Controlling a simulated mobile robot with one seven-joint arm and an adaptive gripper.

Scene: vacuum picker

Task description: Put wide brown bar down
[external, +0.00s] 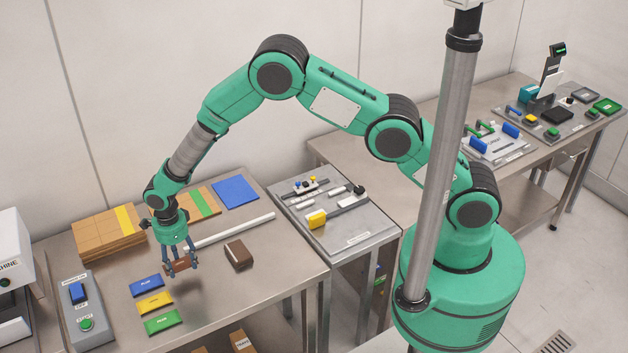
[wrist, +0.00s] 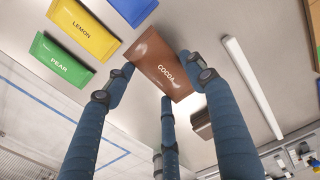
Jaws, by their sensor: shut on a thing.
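The wide brown bar (external: 181,265) is a flat brown packet. The bar hangs over the steel table (external: 225,295), to the right of the blue packet. I cannot tell whether it touches the table. A second brown block (external: 239,254) with a pale edge lies on the table to the right of my gripper, apart from it.
Blue (external: 147,286), yellow (external: 155,302) and green (external: 163,321) packets lie in a column to the left. A white rail (external: 232,231) runs behind the brown block. Cardboard stacks (external: 107,232) stand at the back. A button box (external: 88,314) is at far left. The front right tabletop is clear.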

